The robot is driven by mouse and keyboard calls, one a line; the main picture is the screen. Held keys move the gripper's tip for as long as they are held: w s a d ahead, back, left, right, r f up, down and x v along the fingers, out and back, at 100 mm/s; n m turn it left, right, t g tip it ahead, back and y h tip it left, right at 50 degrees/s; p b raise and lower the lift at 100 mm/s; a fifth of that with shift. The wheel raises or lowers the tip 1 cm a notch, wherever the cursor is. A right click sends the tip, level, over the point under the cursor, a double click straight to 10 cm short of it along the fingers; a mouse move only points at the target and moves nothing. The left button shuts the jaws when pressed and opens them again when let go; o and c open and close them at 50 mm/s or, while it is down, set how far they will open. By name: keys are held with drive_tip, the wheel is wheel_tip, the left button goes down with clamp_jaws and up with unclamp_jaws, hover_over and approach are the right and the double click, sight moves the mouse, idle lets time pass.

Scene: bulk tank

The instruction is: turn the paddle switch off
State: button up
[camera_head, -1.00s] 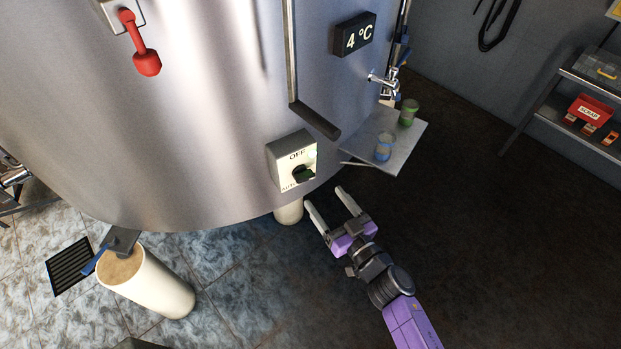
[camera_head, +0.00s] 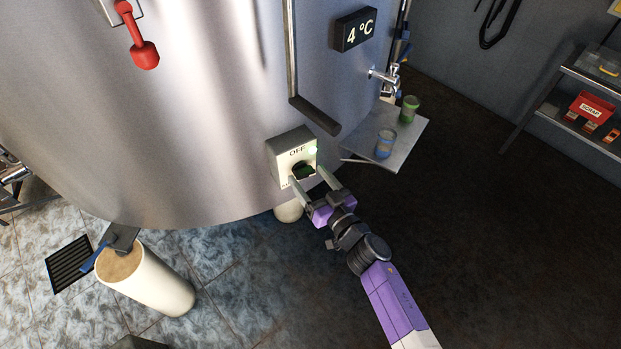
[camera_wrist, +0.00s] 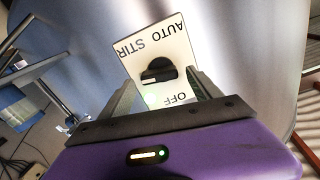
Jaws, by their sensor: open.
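The box is marked OFF at the top; a small green light glows beside that word. In the wrist view the black knob (camera_wrist: 159,73) shows on its white plate, with AUTO STIR and OFF upside down. My gripper (camera_head: 309,180) is open, its two fingers pointing at the box on either side of the knob. In the wrist view the open fingers (camera_wrist: 160,90) flank the plate's near part. I cannot tell whether they touch the knob.
A dark bar handle (camera_head: 318,119) hangs above the box. A shelf (camera_head: 408,150) with a green cup (camera_head: 409,108) and a blue cup (camera_head: 385,143) sticks out to the right, below a tap (camera_head: 383,77). A pale tank leg (camera_head: 289,210) stands below.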

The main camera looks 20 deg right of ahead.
drive_tip(key=c, duration=1.4)
drive_tip(key=n, duration=0.4)
drive_tip(key=shift+a+r+n, duration=0.1)
drive_tip(key=shift+n, duration=0.3)
drive_tip(key=n, duration=0.5)
drive_tip(key=shift+a, duration=0.2)
drive_tip(key=n+b, duration=0.1)
drive_tip(key=n, duration=0.4)
drive_tip(key=shift+s+a, duration=0.1)
drive_tip(key=shift+a+n+b, duration=0.1)
drive_tip(key=shift+n+b, duration=0.7)
drive_tip(key=shift+n, duration=1.7)
